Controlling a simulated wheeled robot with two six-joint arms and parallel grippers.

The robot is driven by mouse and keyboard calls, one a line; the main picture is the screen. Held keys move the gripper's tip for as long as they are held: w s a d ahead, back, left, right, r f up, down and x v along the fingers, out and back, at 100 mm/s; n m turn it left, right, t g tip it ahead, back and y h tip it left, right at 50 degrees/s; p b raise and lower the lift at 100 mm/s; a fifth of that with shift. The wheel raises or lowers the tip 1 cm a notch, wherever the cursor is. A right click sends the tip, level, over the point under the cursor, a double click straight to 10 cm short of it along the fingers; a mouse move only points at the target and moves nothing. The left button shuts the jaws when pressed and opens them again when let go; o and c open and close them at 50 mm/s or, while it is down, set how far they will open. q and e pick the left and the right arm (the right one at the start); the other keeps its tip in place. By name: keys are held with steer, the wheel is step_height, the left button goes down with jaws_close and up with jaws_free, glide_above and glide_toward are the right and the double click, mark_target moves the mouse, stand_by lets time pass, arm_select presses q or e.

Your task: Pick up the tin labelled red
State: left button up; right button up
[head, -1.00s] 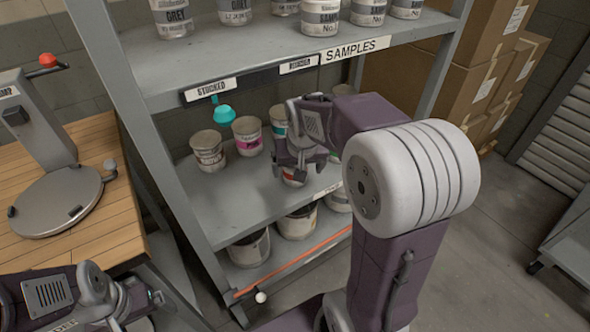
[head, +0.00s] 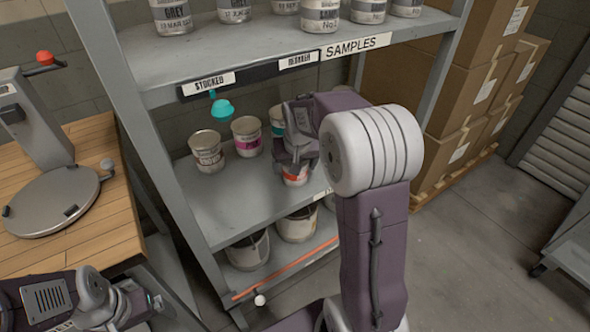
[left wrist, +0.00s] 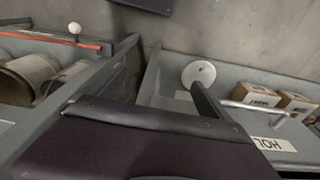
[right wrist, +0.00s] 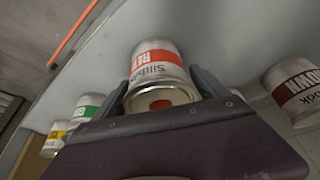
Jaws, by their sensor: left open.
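The tin labelled RED (right wrist: 158,68) has a white body and a red-orange band. It stands near the front of the middle shelf in the head view (head: 295,178), partly hidden by my right gripper. My right gripper (head: 294,158) has its fingers on both sides of this tin. In the right wrist view, the fingers (right wrist: 163,88) lie close along its sides; whether they press on it I cannot tell. The tin's end with a red spot faces that camera. My left gripper (head: 145,305) is open and empty at the lower left, beside the wooden bench.
A brown-labelled tin (head: 207,152), a magenta-labelled tin (head: 247,137) and a green-labelled tin (right wrist: 88,107) share the middle shelf (head: 225,195). The upper shelf (head: 220,65) hangs above. Buckets (head: 297,225) stand below. A scale (head: 55,200) sits on the bench.

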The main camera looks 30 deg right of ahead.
steer(key=c, duration=1.3)
step_height(320, 180, up, 5)
steer(key=shift+w+f+p, duration=0.1)
steer(key=shift+w+p, duration=0.05)
steer(key=shift+p, duration=1.05)
steer(key=shift+c, duration=0.2)
steer(key=s+a+r+p, duration=0.1)
steer(key=s+r, duration=0.5)
steer(key=s, duration=0.6)
steer(key=shift+p, duration=0.3)
